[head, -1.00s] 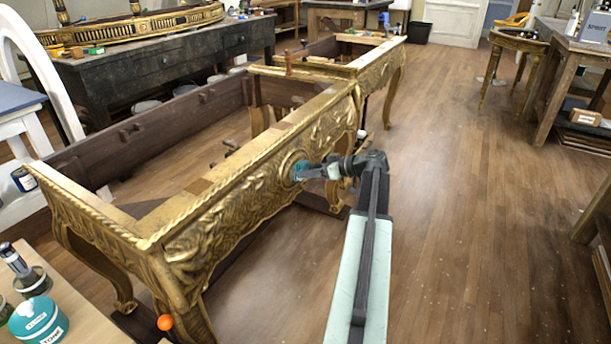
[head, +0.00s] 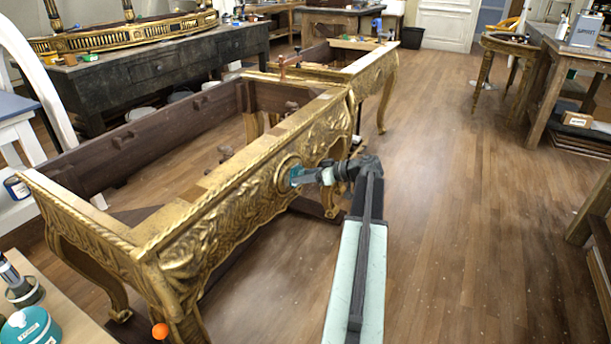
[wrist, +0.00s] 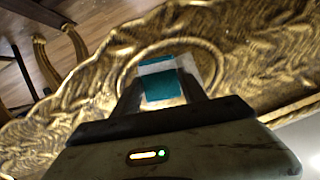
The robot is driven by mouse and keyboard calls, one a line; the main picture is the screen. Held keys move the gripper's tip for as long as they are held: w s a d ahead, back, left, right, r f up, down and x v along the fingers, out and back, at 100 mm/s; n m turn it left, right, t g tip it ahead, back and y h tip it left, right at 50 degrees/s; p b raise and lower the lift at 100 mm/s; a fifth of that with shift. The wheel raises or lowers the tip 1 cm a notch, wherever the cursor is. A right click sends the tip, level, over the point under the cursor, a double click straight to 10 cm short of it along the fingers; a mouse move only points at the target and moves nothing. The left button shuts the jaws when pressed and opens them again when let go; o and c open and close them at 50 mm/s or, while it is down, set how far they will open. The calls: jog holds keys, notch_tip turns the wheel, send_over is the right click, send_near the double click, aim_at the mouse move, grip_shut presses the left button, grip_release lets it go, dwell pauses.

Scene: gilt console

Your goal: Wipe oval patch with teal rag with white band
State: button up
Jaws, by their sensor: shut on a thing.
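The teal rag with a white band (wrist: 161,84) is between the fingers of my gripper (wrist: 163,92) in the wrist view. The gripper is shut on it. The rag lies over the middle of the oval patch (wrist: 213,55), a ringed oval in the carved gilt front of the console (head: 225,212). In the head view the gripper (head: 298,177) reaches the oval from the right, with the rag (head: 295,174) at its tip. The rag appears against the oval's face, though contact is hard to tell. The rag and fingers hide much of the oval.
The console's open frame stands to the left of my arm. An orange ball (head: 160,331) is at its near leg. A teal-lidded jar (head: 30,326) sits on a bench at lower left. The wooden floor (head: 460,220) to the right is clear.

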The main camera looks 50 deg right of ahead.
jog(key=shift+s+a, duration=0.2)
jog(key=shift+a, duration=0.75)
jog(key=shift+s+a, duration=0.25)
jog(key=shift+a, duration=0.65)
jog(key=shift+s+a, duration=0.2)
jog(key=shift+a, duration=0.75)
jog(key=shift+r+p, duration=0.6)
jog(key=shift+d+f, duration=0.1)
jog(key=shift+d, duration=0.1)
jog(key=shift+w+d, duration=0.25)
jog(key=shift+d, duration=0.55)
jog(key=shift+w+d, duration=0.25)
jog(key=shift+d, duration=0.6)
jog(key=shift+w+d, duration=0.25)
jog(key=shift+d, duration=0.55)
jog(key=d, duration=0.3)
jog(key=shift+w+d, duration=0.15)
jog(key=shift+w, duration=0.15)
jog(key=shift+s, duration=0.1)
jog(key=shift+s+a, duration=0.2)
jog(key=shift+a, duration=0.9)
jog(key=shift+s+a, duration=0.2)
jog(key=shift+a, duration=0.9)
